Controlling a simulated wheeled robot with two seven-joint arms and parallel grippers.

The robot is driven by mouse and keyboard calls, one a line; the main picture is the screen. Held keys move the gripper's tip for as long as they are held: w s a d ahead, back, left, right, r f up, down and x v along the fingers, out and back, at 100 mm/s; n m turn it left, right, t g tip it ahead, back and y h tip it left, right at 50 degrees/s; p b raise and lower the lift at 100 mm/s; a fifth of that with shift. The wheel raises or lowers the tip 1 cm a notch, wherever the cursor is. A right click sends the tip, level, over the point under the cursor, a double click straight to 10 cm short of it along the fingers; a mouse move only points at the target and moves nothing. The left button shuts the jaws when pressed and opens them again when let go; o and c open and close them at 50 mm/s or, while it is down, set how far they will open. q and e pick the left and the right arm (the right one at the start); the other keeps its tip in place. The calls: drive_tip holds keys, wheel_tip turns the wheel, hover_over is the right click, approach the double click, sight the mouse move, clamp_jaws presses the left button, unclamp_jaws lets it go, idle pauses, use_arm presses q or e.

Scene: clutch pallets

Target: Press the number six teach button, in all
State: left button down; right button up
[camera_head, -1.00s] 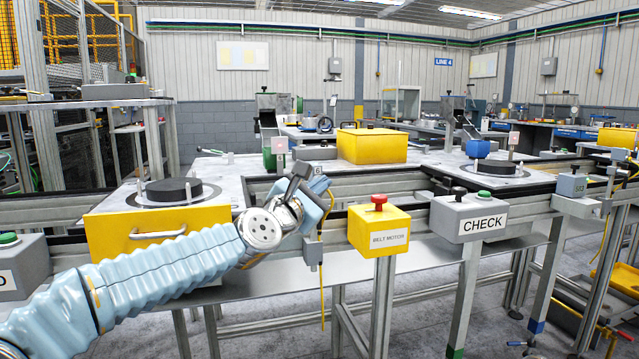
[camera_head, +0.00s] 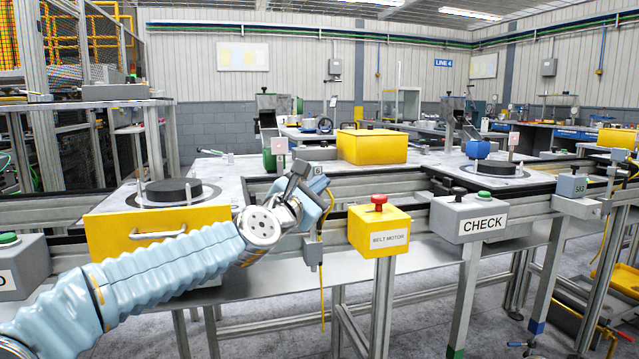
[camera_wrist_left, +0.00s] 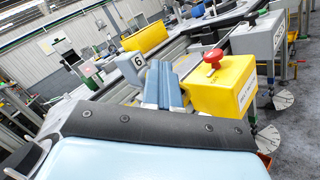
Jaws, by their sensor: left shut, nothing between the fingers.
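A small grey post with a plate marked 6 (camera_wrist_left: 138,60) stands just beyond my left fingertips in the left wrist view. The 6 plate (camera_head: 318,170) also shows in the head view, right beside my left gripper. The teach button itself cannot be made out; my gripper covers that spot. My left gripper (camera_wrist_left: 161,68) is shut and empty, its blue fingers together and pointing at the station beside the 6 post. In the head view the left gripper (camera_head: 316,195) is at the conveyor's front rail. Whether it touches the button cannot be told. My right gripper is out of view.
A yellow BELT MOTOR box (camera_head: 379,231) with a red button is close to the right of my gripper. A grey CHECK box (camera_head: 472,217) with a green button is further right. A yellow drawer front (camera_head: 150,236) lies behind my left arm.

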use_arm(q)
drive_tip(key=shift+s+d, duration=0.25)
drive_tip(key=shift+s, duration=0.55)
drive_tip(key=shift+s+b, duration=0.1)
drive_tip(key=shift+b, duration=0.2)
drive_tip(key=s, duration=0.1)
drive_tip(key=s+d, duration=0.1)
drive_tip(key=s, duration=0.2)
drive_tip(key=shift+s+d+b, duration=0.25)
drive_tip(key=shift+s+b, duration=0.05)
